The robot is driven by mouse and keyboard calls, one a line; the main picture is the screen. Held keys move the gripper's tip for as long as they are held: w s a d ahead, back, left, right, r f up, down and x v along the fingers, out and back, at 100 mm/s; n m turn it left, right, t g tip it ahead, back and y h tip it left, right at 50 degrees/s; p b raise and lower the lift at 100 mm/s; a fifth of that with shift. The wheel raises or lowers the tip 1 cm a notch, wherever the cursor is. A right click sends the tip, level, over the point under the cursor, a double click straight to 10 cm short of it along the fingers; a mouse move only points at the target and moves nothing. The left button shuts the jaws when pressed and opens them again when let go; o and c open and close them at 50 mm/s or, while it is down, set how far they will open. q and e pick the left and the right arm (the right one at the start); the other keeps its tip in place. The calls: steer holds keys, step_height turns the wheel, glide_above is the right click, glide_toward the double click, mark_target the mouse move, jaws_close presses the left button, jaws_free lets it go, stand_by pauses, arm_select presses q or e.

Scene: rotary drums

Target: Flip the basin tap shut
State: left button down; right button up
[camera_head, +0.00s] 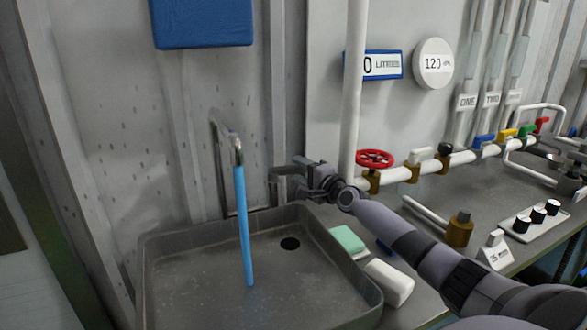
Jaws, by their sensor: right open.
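The basin tap (236,143) is a thin grey spout rising behind the left-middle of the grey basin (160,250). A blue stream of water (243,225) runs from its mouth down to the basin floor. My right gripper (277,187) reaches in from the right, above the basin's back rim. It is open, with its fingers pointing left towards the tap, a short way right of the water. I cannot make out the tap's lever clearly, nor whether the fingers touch any part of it. My left gripper is not in view.
A green sponge (347,239) and a white block (389,283) lie at the basin's right edge. A red wheel valve (374,158) sits on the white pipe behind my right arm. A row of coloured valves, knobs (538,215) and a brass fitting (460,230) stand further right.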

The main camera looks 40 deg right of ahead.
mark_target(294, 167)
steer(key=shift+w, duration=0.5)
steer(key=shift+w+d+f+b, duration=0.1)
steer(key=shift+w+b, duration=0.25)
steer(key=shift+b, duration=0.15)
steer(key=shift+w+b, duration=0.4)
steer(key=shift+w, duration=0.35)
jaws_close()
